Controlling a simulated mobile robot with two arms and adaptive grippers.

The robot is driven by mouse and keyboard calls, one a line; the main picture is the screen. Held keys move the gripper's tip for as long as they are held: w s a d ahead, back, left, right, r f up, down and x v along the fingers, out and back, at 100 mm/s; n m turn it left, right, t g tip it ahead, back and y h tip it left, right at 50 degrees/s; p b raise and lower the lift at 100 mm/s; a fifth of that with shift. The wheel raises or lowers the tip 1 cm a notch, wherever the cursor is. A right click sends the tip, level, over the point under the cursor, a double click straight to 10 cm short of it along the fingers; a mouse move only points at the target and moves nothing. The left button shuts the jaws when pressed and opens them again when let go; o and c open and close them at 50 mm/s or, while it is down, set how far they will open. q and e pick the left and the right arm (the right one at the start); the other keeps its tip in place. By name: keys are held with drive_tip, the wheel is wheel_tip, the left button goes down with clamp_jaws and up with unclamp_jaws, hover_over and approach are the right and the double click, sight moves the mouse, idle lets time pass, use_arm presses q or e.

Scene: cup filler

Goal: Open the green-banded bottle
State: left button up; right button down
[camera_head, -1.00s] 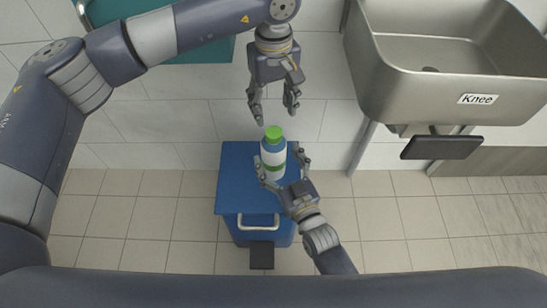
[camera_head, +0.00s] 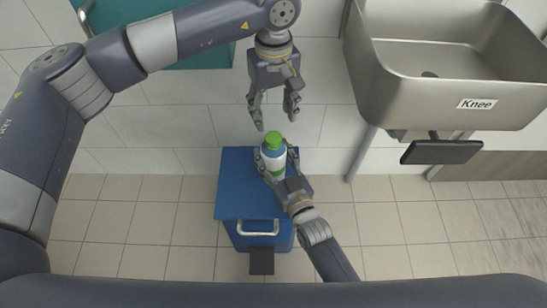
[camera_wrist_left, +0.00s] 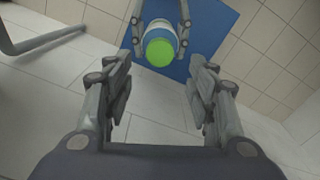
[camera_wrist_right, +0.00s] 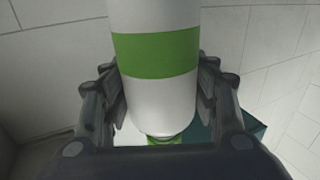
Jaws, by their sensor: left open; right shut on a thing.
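The green-banded bottle (camera_head: 272,158) is white with a blue shoulder and a green cap (camera_head: 273,137). It is above the blue bin's lid. My right gripper (camera_head: 273,163) is shut around its body; the right wrist view shows the bottle's white side and green band (camera_wrist_right: 156,55) between the fingers. My left gripper (camera_head: 273,115) is open and empty, pointing down just above the cap in the head view. In the left wrist view the green cap (camera_wrist_left: 160,50) shows beyond the open fingers. The cap is on the bottle.
The blue bin (camera_head: 233,195) has a front handle and a black pedal (camera_head: 262,262). A steel sink (camera_head: 450,95) marked "Knee" with a black knee plate (camera_head: 441,152) is at the right. A teal cabinet (camera_head: 205,55) is behind my left arm. The tiled floor is clear at the left.

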sight(274, 137)
use_arm(q)
drive_tip(key=m, duration=0.4)
drive_tip(key=shift+f, duration=0.2)
wheel_tip(274, 137, down, 8)
drive_tip(key=shift+r, duration=0.2)
